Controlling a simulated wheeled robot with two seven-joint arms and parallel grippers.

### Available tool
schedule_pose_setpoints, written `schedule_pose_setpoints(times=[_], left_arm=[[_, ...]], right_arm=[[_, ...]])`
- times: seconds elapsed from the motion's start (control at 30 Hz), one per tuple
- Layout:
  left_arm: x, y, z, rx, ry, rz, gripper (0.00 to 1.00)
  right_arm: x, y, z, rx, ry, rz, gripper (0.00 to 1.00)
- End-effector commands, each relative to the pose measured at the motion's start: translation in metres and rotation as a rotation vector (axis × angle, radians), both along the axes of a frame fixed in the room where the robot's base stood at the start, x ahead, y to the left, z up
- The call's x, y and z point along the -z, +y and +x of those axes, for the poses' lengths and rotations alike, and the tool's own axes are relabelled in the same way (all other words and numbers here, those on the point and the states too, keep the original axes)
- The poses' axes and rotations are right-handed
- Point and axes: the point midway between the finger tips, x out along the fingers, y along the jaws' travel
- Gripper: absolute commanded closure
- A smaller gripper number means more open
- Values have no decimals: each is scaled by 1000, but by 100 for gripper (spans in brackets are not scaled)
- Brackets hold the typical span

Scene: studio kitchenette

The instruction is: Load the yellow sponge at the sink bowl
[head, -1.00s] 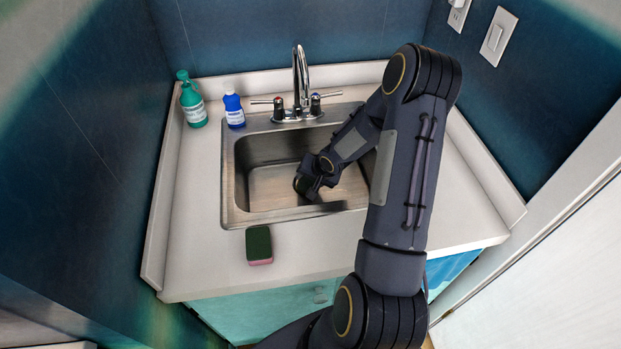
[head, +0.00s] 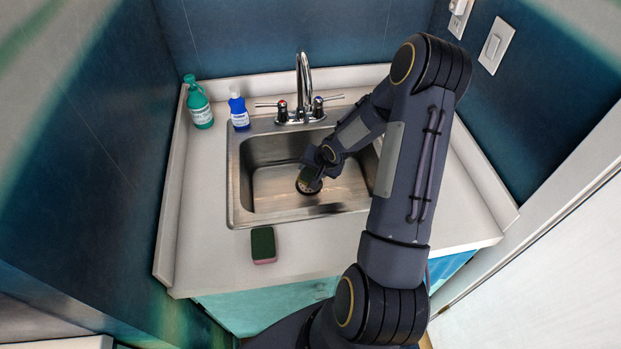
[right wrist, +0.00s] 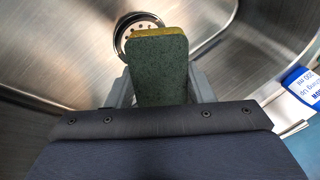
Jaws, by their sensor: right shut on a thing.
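The yellow sponge (right wrist: 158,68) has a dark green scouring face and a yellow edge, seen in the right wrist view. My right gripper (right wrist: 158,88) is shut on it, with one finger on each side. In the head view my right gripper (head: 310,184) reaches down into the sink bowl (head: 262,200), low near the drain, and the sponge is mostly hidden or too small to make out there. In the right wrist view the drain (right wrist: 135,32) lies just beyond the sponge's far end. Whether the sponge touches the bowl floor I cannot tell. My left gripper is not in view.
A second sponge, green over pink (head: 263,245), lies on the counter in front of the sink. A chrome faucet (head: 304,90) stands behind the bowl. A green bottle (head: 199,105) and a blue bottle (head: 238,112) stand at the back left.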

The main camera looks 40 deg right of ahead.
Motion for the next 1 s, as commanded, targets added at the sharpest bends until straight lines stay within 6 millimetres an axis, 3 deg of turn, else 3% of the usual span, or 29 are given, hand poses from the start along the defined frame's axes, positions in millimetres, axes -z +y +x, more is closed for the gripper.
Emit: schedule_pose_setpoints(times=[1.0], left_arm=[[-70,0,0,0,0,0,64]], right_arm=[[-86,0,0,1,-1,0,70]])
